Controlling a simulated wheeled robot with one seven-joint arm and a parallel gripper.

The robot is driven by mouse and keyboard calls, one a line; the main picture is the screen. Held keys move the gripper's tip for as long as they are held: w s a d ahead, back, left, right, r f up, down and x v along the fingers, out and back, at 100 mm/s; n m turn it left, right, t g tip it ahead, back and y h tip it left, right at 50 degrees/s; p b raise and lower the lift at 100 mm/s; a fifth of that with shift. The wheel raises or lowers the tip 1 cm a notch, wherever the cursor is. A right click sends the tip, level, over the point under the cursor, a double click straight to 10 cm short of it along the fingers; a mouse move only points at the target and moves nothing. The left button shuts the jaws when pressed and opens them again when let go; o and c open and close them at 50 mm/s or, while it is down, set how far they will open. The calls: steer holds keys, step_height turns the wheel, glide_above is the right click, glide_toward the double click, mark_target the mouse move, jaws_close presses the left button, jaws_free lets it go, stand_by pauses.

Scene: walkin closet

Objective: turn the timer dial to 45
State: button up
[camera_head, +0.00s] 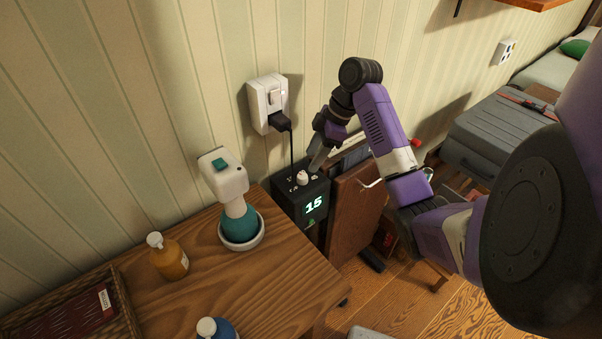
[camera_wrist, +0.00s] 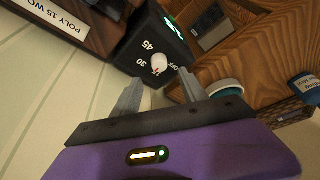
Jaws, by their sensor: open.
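The timer is a black box (camera_head: 290,193) beside the wooden table, with a lit green display reading 15 in the head view. Its white dial (camera_head: 302,177) is on the top face. In the wrist view the white dial (camera_wrist: 159,63) has a small red mark, with printed 45, 30 and OFF around it; the mark is near the lower side, by a partly hidden number. My gripper (camera_wrist: 158,88) is open, its two grey fingers on either side of the space just short of the dial. No contact with the dial is visible. In the head view my gripper (camera_head: 318,158) is above the box.
A wall outlet (camera_head: 268,103) with a black plug and cord is behind the box. A white and teal device (camera_head: 238,212), an orange bottle (camera_head: 168,257) and a woven tray (camera_head: 120,300) are on the table. A brown panel (camera_head: 352,208) stands right of the box.

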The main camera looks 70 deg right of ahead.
mark_target(303, 176)
steer(key=b+x, duration=0.2)
steer(key=x, duration=0.3)
steer(key=shift+f, duration=0.15)
steer(key=shift+x, duration=0.9)
jaws_close()
